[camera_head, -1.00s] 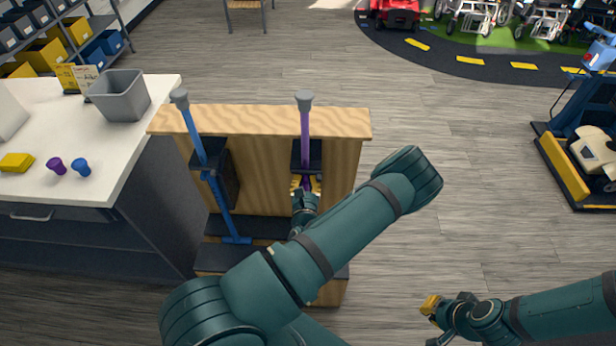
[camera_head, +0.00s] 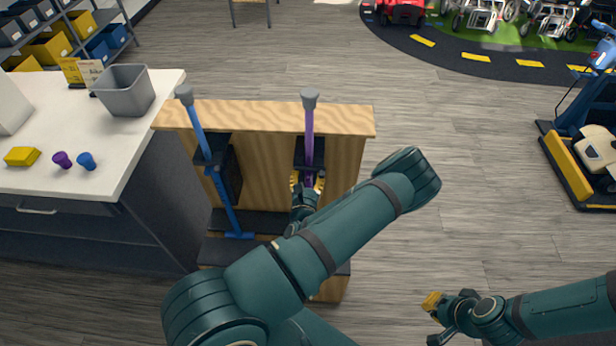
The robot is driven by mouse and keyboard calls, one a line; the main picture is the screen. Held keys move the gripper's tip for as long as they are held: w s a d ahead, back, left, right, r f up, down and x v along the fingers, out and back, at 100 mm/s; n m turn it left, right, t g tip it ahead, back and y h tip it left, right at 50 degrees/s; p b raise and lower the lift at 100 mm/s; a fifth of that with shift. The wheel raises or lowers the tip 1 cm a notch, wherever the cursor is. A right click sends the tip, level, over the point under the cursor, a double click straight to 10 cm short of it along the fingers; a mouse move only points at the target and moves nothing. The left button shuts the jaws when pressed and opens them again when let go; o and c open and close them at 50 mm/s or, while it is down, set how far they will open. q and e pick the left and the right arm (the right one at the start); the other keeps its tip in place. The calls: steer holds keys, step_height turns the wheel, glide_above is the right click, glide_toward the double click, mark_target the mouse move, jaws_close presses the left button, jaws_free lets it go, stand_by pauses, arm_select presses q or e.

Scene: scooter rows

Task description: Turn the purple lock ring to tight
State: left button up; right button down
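The purple pole (camera_head: 309,130) with a grey cap stands upright in the right bay of a wooden stand (camera_head: 260,117). The purple lock ring (camera_head: 309,180) is low on this pole, just below a black bracket, and is small and partly hidden. My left gripper (camera_head: 307,183) is at the ring, with its yellow fingertips on either side of it and apparently spread. Contact with the ring cannot be made out. My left forearm covers the pole's lower part. My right gripper (camera_head: 433,320) is empty, with its fingers apart, over the floor at the lower right.
A blue pole (camera_head: 214,170) leans in the stand's left bay. The white counter (camera_head: 110,170) at left holds a grey bin (camera_head: 125,90), a yellow block (camera_head: 22,157), a purple knob (camera_head: 62,160) and a blue knob (camera_head: 86,161). A blue scooter (camera_head: 580,150) stands at right. Floor between is clear.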

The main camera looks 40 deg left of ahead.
arm_select(q)
steer(key=v, duration=1.2)
steer(key=shift+w+d, duration=0.1)
steer(key=shift+d, duration=0.05)
arm_select(e)
steer(key=shift+f, duration=0.1)
